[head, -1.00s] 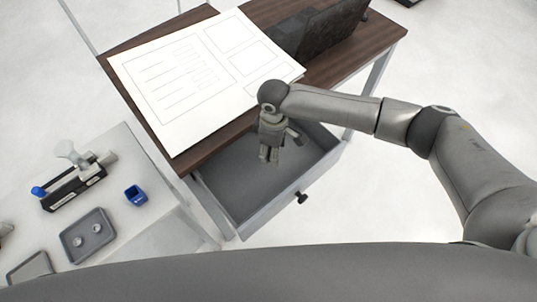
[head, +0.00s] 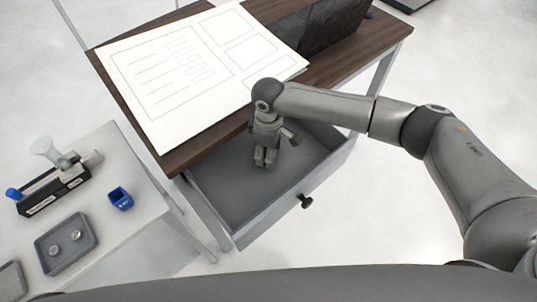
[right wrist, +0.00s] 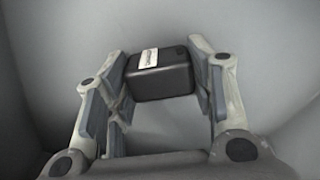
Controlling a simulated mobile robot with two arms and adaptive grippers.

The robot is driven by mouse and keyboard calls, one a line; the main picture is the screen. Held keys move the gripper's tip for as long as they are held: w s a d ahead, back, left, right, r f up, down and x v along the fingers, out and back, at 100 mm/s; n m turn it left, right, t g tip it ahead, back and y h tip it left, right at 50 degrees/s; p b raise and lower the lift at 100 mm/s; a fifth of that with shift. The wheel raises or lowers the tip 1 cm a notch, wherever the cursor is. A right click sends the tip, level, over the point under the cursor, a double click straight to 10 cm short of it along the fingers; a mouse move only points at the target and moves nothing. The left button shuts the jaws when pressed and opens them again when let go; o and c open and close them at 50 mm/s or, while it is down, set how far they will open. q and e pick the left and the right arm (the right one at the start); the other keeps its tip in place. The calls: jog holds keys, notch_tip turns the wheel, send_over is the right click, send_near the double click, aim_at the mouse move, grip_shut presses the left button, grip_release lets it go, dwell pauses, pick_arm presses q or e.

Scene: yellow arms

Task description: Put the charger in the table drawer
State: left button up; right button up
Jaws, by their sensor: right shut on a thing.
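The charger (right wrist: 160,78) is a black block with a small white label, seen in the right wrist view between the fingers of my right gripper (right wrist: 158,88). My right gripper is shut on it. In the head view my right gripper (head: 265,158) points down inside the open table drawer (head: 226,208), and the charger is hidden there by the fingers. The drawer is grey, pulled out from under the dark wooden table (head: 190,152), with a black knob (head: 306,201) on its front. I cannot tell whether the charger touches the drawer floor. My left gripper is not in view.
A large white sheet (head: 200,70) and a dark box-like object (head: 335,25) lie on the table. On the left, a white side table (head: 150,205) holds a blue cup (head: 120,199), a grey tray (head: 66,243) and a black device (head: 52,190). The rest of the drawer looks empty.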

dwell(0.3)
jog(key=shift+f, duration=0.2)
jog(key=o, duration=1)
jog(key=shift+o, duration=0.2)
jog(key=shift+r, duration=0.1)
notch_tip(320, 180, up, 12)
jog(key=b, duration=0.1)
jog(key=shift+b, duration=0.3)
jog(key=shift+r, duration=0.1)
